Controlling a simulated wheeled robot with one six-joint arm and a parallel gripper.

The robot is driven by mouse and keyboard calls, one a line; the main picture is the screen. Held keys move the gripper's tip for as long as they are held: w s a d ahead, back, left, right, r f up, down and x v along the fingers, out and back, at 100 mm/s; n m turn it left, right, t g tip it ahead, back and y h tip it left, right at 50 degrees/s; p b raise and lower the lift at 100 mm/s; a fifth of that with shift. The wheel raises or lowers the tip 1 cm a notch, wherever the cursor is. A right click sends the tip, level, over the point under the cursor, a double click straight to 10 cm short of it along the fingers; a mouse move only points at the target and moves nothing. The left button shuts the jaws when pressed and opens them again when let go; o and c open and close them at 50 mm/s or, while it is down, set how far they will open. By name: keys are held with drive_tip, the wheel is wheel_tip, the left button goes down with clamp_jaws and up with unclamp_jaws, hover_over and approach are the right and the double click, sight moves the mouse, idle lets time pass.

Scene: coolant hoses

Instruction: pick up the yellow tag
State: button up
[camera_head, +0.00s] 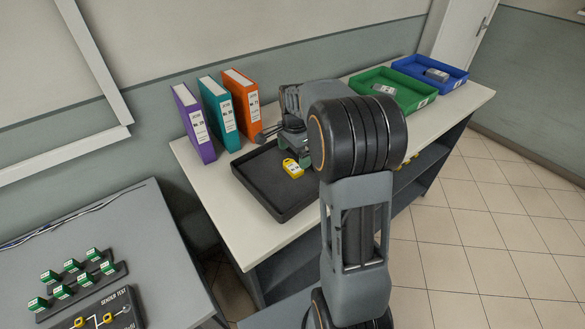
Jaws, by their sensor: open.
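A yellow tag (292,168) lies in the black tray (283,211) on the white-topped bench, towards the tray's back right. My gripper (277,144) is over the back of the tray, just behind and above the tag. One dark finger points left; the rest of the gripper is partly hidden by my own arm. The jaws are open, and the tag appears apart from them. The exact gap between gripper and tag is hard to tell.
Purple (194,124), teal (219,113) and orange (243,100) binders stand behind the tray. Green (410,102) and blue (449,82) bins, each holding a grey item, sit at the bench's far right. A grey table (130,215) at left carries green-topped blocks and a sensor test board (100,312).

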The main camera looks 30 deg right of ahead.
sight(294, 165)
drive_tip(key=shift+a+f, duration=0.1)
drive_tip(key=shift+f, duration=2.2)
drive_tip(key=shift+c, duration=0.2)
drive_tip(key=c, duration=0.8)
